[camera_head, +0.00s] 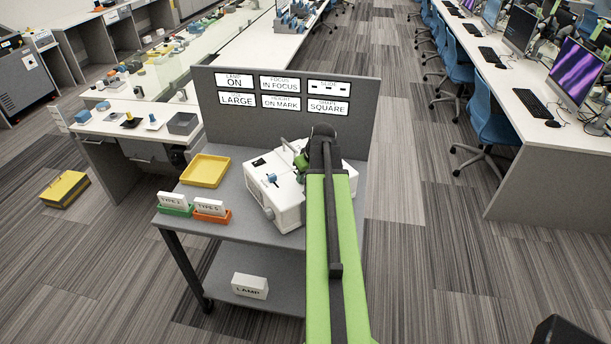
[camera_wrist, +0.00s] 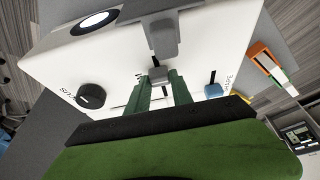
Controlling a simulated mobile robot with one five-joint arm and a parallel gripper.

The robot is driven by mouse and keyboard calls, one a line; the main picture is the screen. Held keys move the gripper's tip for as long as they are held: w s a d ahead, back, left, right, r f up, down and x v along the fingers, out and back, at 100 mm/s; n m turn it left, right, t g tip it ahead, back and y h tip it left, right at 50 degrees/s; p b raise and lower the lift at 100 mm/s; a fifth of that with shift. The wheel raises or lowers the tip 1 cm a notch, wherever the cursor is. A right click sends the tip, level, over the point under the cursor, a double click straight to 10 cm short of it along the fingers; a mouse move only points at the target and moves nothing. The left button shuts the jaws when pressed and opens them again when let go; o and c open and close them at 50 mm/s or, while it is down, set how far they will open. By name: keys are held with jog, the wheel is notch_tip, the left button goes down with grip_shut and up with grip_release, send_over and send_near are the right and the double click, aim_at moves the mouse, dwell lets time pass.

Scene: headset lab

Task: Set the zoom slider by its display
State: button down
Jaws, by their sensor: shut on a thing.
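The white device (camera_head: 262,190) stands on the grey cart, and its face fills much of the wrist view (camera_wrist: 60,60). In the wrist view my gripper's green fingers (camera_wrist: 162,88) are closed around a small grey slider knob (camera_wrist: 158,74). Its label is mostly hidden by a finger. A blue-grey knob (camera_wrist: 213,89) marked SHAPE is right of the fingers, and a round black dial (camera_wrist: 91,95) is left. In the head view my arm hides part of the device. The display panel (camera_head: 290,120) shows LARGE, IN FOCUS, ON MARK, SQUARE, ON and a dashed field.
A yellow tray (camera_head: 205,171), a green bin (camera_head: 175,210) and an orange bin (camera_head: 212,216) holding labelled white pieces stand left on the cart. A box marked LAMP (camera_head: 250,286) is on the lower shelf. The panel rises behind the device. Open floor lies right.

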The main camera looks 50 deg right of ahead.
dwell(0.8)
jog(key=shift+w+d, duration=0.15)
jog(key=shift+w, duration=0.6)
jog(key=shift+w+d, duration=0.15)
jog(key=shift+w, duration=0.55)
jog(key=c, duration=1.1)
grip_release()
jog(key=shift+s, duration=0.1)
jog(key=p+v, duration=1.6)
jog(key=v, duration=0.1)
jog(key=shift+s+r, duration=0.1)
jog(key=shift+s, duration=0.1)
